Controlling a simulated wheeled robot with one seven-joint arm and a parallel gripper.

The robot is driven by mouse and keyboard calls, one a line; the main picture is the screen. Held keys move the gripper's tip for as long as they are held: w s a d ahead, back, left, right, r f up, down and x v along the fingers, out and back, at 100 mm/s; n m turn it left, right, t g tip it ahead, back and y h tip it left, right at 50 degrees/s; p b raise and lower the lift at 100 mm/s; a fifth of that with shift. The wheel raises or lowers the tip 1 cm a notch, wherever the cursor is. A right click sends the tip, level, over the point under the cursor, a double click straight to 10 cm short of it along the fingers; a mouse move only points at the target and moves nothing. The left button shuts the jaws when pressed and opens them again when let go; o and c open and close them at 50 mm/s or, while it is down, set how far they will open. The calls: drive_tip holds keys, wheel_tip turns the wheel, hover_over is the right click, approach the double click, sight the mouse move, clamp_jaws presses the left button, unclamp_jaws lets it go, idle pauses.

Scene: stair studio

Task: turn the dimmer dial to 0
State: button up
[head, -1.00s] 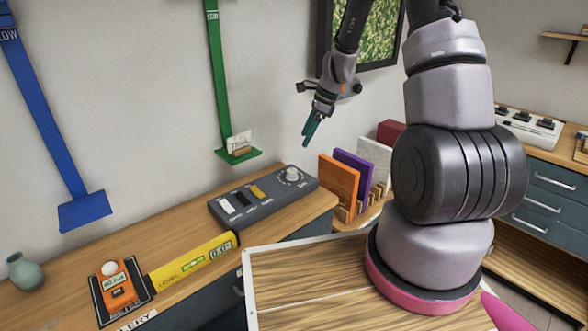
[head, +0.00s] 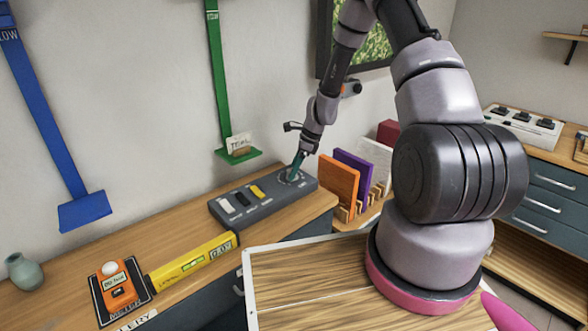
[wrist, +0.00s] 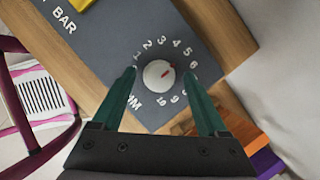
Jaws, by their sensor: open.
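The dimmer dial (wrist: 157,75) is a round white knob with a red pointer mark, set in a grey control panel (head: 240,212). White numbers ring it; in the wrist view the red mark points to the upper right, roughly toward 5 or 6. My gripper (wrist: 159,73) is open, with one green finger on each side of the dial and visible gaps to it. In the head view my gripper (head: 295,172) is down at the panel's right end and largely hides the dial. I cannot tell the fingers' exact height over the panel.
The panel also carries white, dark and yellow switches left of the dial. A yellow level (head: 192,262) and an orange meter (head: 118,287) lie further left on the bench. Orange (head: 340,183) and purple (head: 354,172) boards stand close to the right of the panel.

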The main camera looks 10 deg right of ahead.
clamp_jaws()
drive_tip(key=shift+n, duration=0.3)
